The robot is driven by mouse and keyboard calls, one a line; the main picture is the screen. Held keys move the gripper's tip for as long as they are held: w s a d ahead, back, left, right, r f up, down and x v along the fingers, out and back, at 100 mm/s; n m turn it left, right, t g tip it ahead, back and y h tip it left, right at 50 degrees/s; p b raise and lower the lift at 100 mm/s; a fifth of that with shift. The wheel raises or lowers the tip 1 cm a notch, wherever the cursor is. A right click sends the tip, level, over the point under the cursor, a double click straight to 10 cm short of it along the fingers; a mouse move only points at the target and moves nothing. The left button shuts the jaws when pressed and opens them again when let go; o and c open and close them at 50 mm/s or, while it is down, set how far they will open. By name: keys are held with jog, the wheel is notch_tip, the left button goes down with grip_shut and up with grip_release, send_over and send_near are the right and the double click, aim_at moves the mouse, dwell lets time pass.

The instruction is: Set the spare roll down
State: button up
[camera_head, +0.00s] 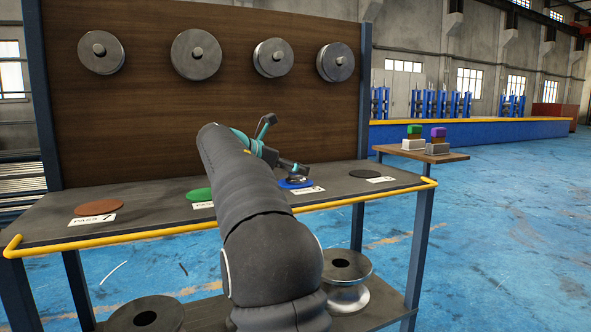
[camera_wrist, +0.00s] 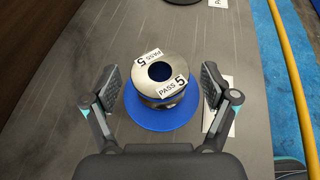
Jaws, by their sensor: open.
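The spare roll (camera_wrist: 158,102) is a small metal spool with a round centre hole and two "PASS 5" labels on its top. It stands upright on a round blue pad (camera_wrist: 190,110), a little toward the pad's far side. In the head view the roll (camera_head: 296,179) is partly hidden by my gripper, on the blue pad (camera_head: 284,185). My gripper (camera_wrist: 161,88) is open, one finger on either side of the roll, with a visible gap at both sides. In the head view my gripper (camera_head: 281,146) is above the bench, partly hidden by my arm.
The grey bench (camera_head: 150,207) also bears a brown pad (camera_head: 99,206), a green pad (camera_head: 199,194) and a black pad (camera_head: 364,174), with white cards. A yellow rail (camera_head: 130,235) edges the front. Several spools hang on the brown back board (camera_head: 150,110). A large spool (camera_head: 346,268) stands below.

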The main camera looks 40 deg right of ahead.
jog(key=p+v, duration=0.1)
jog(key=v, duration=0.8)
jog(key=shift+a+r, duration=0.15)
jog(key=shift+a, duration=0.1)
jog(key=shift+a+r+p, duration=0.25)
jog(key=shift+a+p, duration=0.1)
jog(key=shift+a, duration=0.35)
